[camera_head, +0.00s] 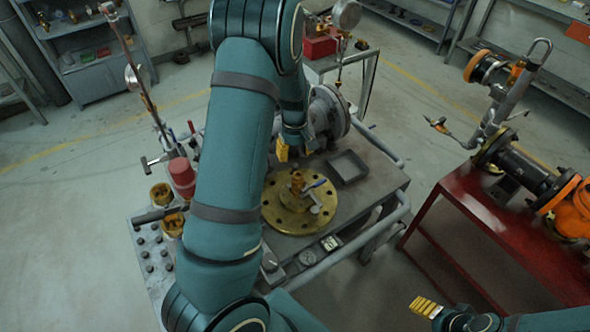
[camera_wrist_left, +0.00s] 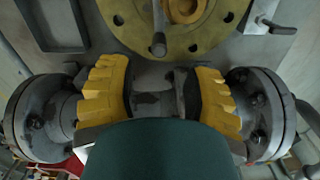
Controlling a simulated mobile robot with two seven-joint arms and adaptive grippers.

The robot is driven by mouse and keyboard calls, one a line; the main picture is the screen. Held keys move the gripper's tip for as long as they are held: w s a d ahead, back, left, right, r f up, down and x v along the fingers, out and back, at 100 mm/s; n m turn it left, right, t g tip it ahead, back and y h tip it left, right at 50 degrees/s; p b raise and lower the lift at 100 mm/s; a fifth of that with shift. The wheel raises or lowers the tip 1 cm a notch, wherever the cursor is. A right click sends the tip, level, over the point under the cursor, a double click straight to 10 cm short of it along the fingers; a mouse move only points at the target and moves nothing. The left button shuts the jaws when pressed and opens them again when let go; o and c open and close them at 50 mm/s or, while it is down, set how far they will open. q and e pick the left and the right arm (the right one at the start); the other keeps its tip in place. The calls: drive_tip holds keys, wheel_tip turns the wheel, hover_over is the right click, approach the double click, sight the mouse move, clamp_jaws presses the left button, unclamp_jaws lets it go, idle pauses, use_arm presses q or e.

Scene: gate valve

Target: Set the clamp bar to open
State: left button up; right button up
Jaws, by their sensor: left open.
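My left gripper (camera_head: 290,150) is low over the bench behind a round brass flange (camera_head: 272,212), one yellow fingertip showing clearly. In the left wrist view its two yellow fingers (camera_wrist_left: 162,95) are wide apart with nothing held. A grey pipe body (camera_wrist_left: 152,78) shows beyond and between them. A grey bar with a rounded end (camera_wrist_left: 158,42) sticks out from the brass flange just past the fingertips, apart from them. I cannot tell for sure whether it is the clamp bar. My right gripper (camera_head: 425,306) is at the lower right, away from the bench; its opening is unclear.
A shallow grey tray (camera_head: 348,182) lies right of the flange, and a red cylinder (camera_head: 182,178) stands at the left. Dark pipe flanges (camera_wrist_left: 268,112) flank the left gripper closely. A red table (camera_head: 470,200) with pipework is at the right. Open floor lies between.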

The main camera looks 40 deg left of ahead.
sight(295, 165)
use_arm(q)
wheel_tip(295, 165, down, 8)
drive_tip(key=shift+b, duration=0.3)
clamp_jaws()
